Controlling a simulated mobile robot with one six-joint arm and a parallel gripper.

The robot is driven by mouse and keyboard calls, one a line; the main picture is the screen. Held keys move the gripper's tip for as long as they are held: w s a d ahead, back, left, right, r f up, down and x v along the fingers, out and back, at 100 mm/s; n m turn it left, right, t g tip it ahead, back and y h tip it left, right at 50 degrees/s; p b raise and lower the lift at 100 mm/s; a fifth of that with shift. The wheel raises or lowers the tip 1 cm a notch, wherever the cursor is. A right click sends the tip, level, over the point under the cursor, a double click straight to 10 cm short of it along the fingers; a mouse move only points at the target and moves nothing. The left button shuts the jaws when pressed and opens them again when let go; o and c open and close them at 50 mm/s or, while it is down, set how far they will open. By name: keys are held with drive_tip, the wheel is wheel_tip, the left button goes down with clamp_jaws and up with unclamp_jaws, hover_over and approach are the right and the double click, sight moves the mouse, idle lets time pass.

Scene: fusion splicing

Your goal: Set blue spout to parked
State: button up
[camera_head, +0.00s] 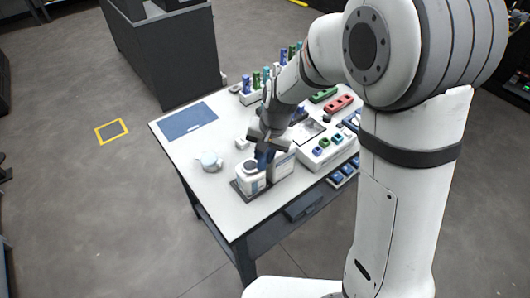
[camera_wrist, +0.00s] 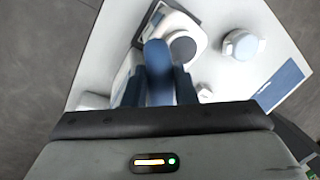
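The blue spout (camera_wrist: 157,58) shows in the wrist view as a rounded blue piece beside the dark round cap of a white dispenser (camera_wrist: 187,25). In the head view the dispenser (camera_head: 250,180) stands at the table's front corner. My gripper (camera_wrist: 158,88) is at the spout, with one dark finger on each side and no clear gap between. It looks shut on the spout. In the head view my gripper (camera_head: 264,150) is just above the dispenser, where a bit of blue shows. The spout's lower part is hidden between the fingers.
A round white jar (camera_head: 211,161) stands left of the dispenser and a blue mat (camera_head: 187,121) lies at the back left. A white box (camera_head: 283,164) is close on the right. Several coloured parts and racks fill the table's right side.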

drive_tip(key=o, duration=0.5)
drive_tip(key=shift+s+a, duration=0.15)
drive_tip(key=shift+c, duration=0.2)
wheel_tip(320, 180, up, 8)
drive_tip(key=d, duration=0.1)
drive_tip(key=shift+d+f, duration=0.15)
drive_tip(key=shift+d, duration=0.1)
drive_tip(key=shift+s, duration=0.1)
drive_tip(key=shift+c, duration=0.4)
